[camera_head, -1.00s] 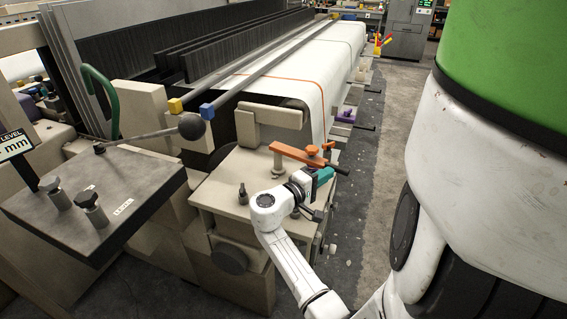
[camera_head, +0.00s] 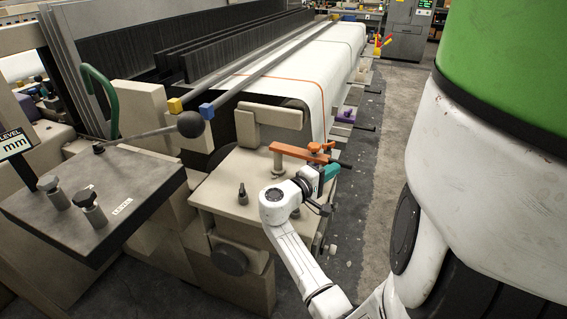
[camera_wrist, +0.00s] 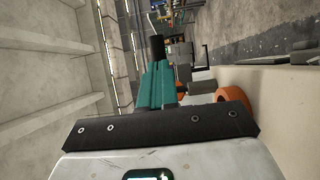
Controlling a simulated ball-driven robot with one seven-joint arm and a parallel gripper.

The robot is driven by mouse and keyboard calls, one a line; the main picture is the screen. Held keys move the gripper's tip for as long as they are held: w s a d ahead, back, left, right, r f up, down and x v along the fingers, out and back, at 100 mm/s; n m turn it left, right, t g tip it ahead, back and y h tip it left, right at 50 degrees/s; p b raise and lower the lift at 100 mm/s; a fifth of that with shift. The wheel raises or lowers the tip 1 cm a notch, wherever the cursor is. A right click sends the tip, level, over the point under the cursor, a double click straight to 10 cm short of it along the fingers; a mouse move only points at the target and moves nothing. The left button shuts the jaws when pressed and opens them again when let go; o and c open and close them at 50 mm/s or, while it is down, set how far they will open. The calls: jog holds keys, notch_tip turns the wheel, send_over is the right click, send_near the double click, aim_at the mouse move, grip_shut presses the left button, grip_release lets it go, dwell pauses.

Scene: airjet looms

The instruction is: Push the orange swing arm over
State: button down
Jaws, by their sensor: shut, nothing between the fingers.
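The orange swing arm (camera_head: 297,153) lies roughly level on a post on top of the beige machine housing, with an orange knob on it and a dark end at the right. My gripper (camera_head: 331,171) has teal fingers and is close to the near side of the swing arm's right end; I cannot tell whether they touch. In the wrist view the teal fingers (camera_wrist: 157,75) are together and empty. A round orange part (camera_wrist: 235,97) shows to their right, partly hidden by the gripper's black body. A black piece is just beyond the fingertips.
A dark panel with knobs (camera_head: 100,195) and a ball-ended lever (camera_head: 190,125) stand to the left. A small black knob (camera_head: 242,195) rises from the housing (camera_head: 225,205). White cloth (camera_head: 300,75) runs back behind it.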

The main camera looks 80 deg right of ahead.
dwell(0.3)
jog(key=w, duration=0.2)
jog(key=w+a, duration=0.1)
jog(key=shift+w+a, duration=0.1)
jog(key=shift+w, duration=0.3)
dwell(0.3)
jog(key=b+v, duration=0.2)
jog(key=v, duration=0.8)
jog(key=shift+w+a, duration=0.3)
